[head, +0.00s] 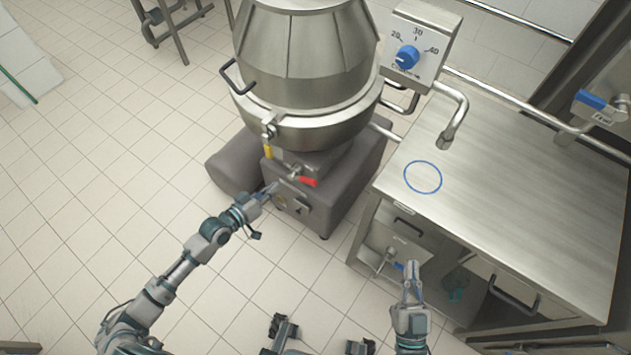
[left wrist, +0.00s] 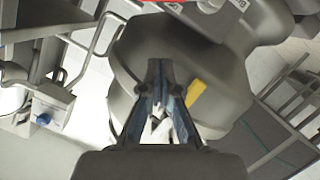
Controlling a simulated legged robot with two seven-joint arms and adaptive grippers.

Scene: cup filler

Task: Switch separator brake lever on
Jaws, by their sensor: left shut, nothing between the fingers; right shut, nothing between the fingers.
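The separator (head: 310,60) is a large steel drum on a grey base (head: 345,185). Low on its front are a red lever handle (head: 308,181) and a yellow handle (head: 268,152); no label shows which is the brake lever. My left gripper (head: 272,187) is shut and empty, just left of the red handle and below the yellow one; I cannot tell whether it touches anything. In the left wrist view its fingertips (left wrist: 160,64) meet, the yellow handle (left wrist: 196,93) lies right of them, and a red part (left wrist: 205,5) shows at the top edge. My right gripper (head: 412,266) is shut and empty.
A steel table (head: 510,190) with a blue circle (head: 423,177) stands right of the separator. Above it are a spout (head: 452,118) and a dial box with a blue knob (head: 407,56). A valve with a blue handle (head: 398,266) is below.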

